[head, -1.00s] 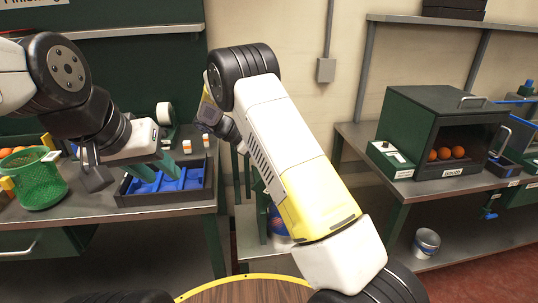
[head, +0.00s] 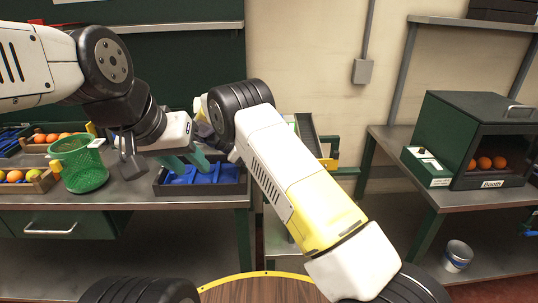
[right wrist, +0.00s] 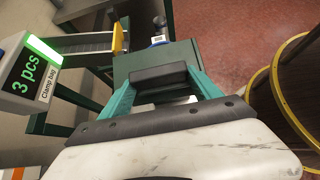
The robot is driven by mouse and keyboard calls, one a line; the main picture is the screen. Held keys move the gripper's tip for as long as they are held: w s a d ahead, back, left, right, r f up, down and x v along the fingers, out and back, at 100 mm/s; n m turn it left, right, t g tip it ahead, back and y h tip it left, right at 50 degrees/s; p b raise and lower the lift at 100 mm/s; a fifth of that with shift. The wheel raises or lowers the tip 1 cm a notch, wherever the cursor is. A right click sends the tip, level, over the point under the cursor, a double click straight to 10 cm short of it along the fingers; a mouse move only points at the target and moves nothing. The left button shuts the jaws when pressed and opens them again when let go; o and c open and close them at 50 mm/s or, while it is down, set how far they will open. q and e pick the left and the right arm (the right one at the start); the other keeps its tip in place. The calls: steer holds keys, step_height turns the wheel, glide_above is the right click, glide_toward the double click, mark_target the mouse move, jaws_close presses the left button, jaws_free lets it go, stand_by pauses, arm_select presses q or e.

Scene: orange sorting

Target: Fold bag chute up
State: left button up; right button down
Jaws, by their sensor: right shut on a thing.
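In the right wrist view my right gripper (right wrist: 160,78) has its teal fingers at the two ends of a black handle (right wrist: 158,75) and is shut on it. The handle sits on a dark green panel (right wrist: 150,58), which looks like the bag chute. In the head view my right arm hides this gripper and the handle. My left gripper (head: 190,164) shows two teal fingers apart, empty, over the blue-lined tray (head: 243,188).
A "3 pcs" display with a "Clamp bag" label (right wrist: 30,75) stands at the left in the right wrist view. A dark sloped track (head: 309,135) shows behind my right arm. A green basket (head: 82,170) stands left; a booth (head: 470,135) with oranges stands right.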

steer(key=shift+s+a+f, duration=0.1)
steer(key=shift+a+f, duration=0.05)
steer(key=shift+f, duration=0.3)
steer(key=shift+s+a+f, duration=0.1)
steer(key=shift+a+f, duration=0.05)
steer(key=shift+f, duration=0.25)
steer(key=shift+a, duration=0.1)
steer(key=shift+c, duration=0.6)
jaws_free()
steer(key=shift+a, duration=0.1)
steer(key=v, duration=0.2)
steer(key=r+v, duration=0.1)
steer(key=v, duration=0.2)
steer(key=d+v, duration=0.1)
steer(key=v, duration=0.2)
steer(key=shift+w+r, duration=0.2)
steer(key=shift+w, duration=0.1)
